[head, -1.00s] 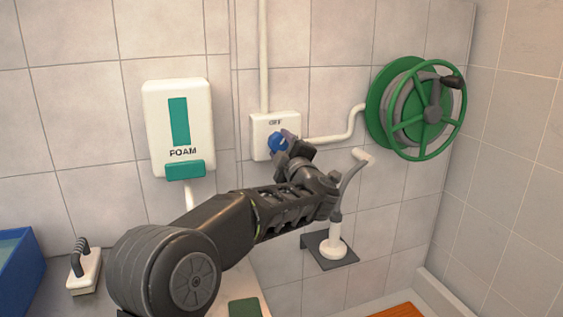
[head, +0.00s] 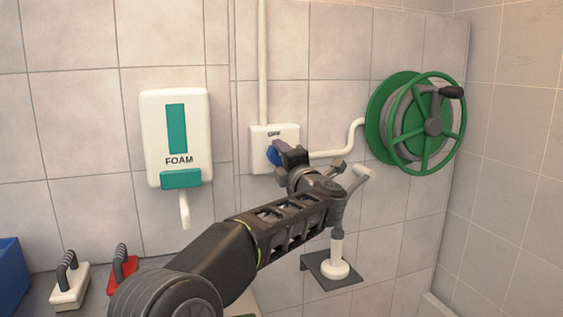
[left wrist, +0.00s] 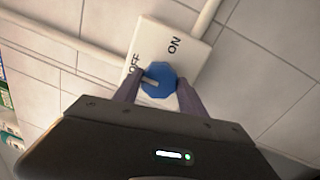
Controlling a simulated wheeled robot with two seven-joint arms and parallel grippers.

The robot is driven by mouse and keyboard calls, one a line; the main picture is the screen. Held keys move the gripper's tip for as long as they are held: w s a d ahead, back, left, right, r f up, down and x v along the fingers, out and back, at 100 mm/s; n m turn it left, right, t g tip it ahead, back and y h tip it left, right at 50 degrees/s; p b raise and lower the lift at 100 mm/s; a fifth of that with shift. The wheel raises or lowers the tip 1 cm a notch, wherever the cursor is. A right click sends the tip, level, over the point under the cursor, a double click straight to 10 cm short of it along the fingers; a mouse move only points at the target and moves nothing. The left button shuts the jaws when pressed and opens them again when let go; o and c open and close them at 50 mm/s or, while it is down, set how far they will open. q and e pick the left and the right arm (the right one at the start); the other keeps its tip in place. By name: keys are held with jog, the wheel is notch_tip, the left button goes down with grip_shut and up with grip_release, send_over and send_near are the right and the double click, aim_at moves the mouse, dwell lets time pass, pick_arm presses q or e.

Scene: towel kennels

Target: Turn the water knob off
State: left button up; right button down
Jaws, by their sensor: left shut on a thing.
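The blue water knob (head: 273,154) sits on a white wall box (head: 259,135) marked OFF at its top. My left gripper (head: 284,153) is at the knob from the right and covers part of it. In the left wrist view the two fingers stand on either side of the knob (left wrist: 158,79), shut on it. That view shows both OFF and ON printed on the box (left wrist: 185,48). A pale mark on the knob lies on its OFF side. My right gripper is not in view.
A FOAM dispenser (head: 177,135) hangs left of the box. A green hose reel (head: 420,122) is to the right, joined by a white pipe. A spray nozzle (head: 337,258) stands on a dark bracket below. White (head: 69,285) and red (head: 122,268) brushes lie lower left.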

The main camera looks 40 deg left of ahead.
pick_arm(q)
jog(key=o, duration=1.4)
jog(key=shift+c, duration=0.2)
jog(key=b+v, duration=0.1)
jog(key=v, duration=0.6)
jog(key=shift+s+d, duration=0.25)
jog(key=shift+d, duration=0.1)
jog(key=shift+f, duration=0.1)
